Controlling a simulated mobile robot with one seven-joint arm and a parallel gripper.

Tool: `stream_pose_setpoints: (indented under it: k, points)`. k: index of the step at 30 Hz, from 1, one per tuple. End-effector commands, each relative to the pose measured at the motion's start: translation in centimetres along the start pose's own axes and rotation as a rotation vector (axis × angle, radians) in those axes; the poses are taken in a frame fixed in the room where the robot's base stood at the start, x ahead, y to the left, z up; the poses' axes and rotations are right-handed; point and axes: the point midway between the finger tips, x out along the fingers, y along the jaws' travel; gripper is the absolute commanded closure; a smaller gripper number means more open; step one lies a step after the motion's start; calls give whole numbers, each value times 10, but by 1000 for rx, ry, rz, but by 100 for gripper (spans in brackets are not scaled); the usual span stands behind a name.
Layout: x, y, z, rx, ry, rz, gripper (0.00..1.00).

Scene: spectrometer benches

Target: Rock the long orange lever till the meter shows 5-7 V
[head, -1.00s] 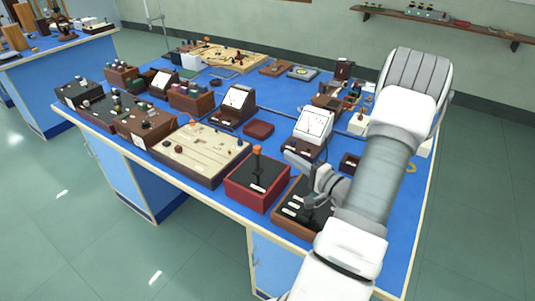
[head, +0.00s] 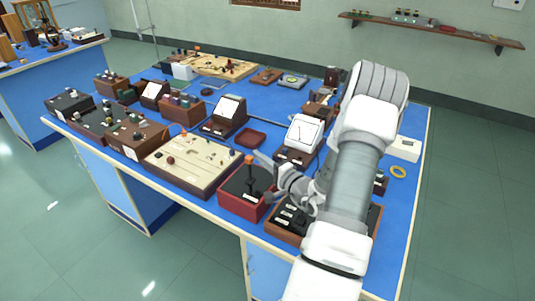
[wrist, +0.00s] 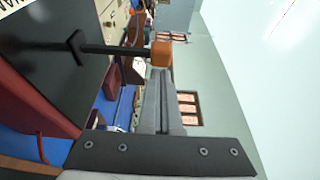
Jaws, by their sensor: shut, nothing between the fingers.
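The long lever, a black stick with an orange knob (head: 249,160), stands up from a red box (head: 235,203) with a black top near the bench's front edge. In the wrist view the orange knob (wrist: 162,53) is just beyond the tips of my gripper (wrist: 158,76). My gripper (head: 262,160) is shut and empty, close to the right of the knob; I cannot tell if they touch. White-faced meters stand behind, one at the right (head: 303,133) and one mid-bench (head: 228,111). Their readings are too small to make out.
A brown box with black switches (head: 286,217) lies under my arm, right of the red box. A cream board (head: 193,163) is left of it. A dark red tray (head: 250,139) lies behind.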

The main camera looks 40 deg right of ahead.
Motion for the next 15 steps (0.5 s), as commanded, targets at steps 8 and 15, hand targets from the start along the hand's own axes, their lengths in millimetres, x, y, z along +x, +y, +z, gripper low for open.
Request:
stream_pose_setpoints:
  k: [8,15]
  points:
    - [-2,0,6,-1,1,-1,100]
    - [-2,1,6,-4,0,-1,100]
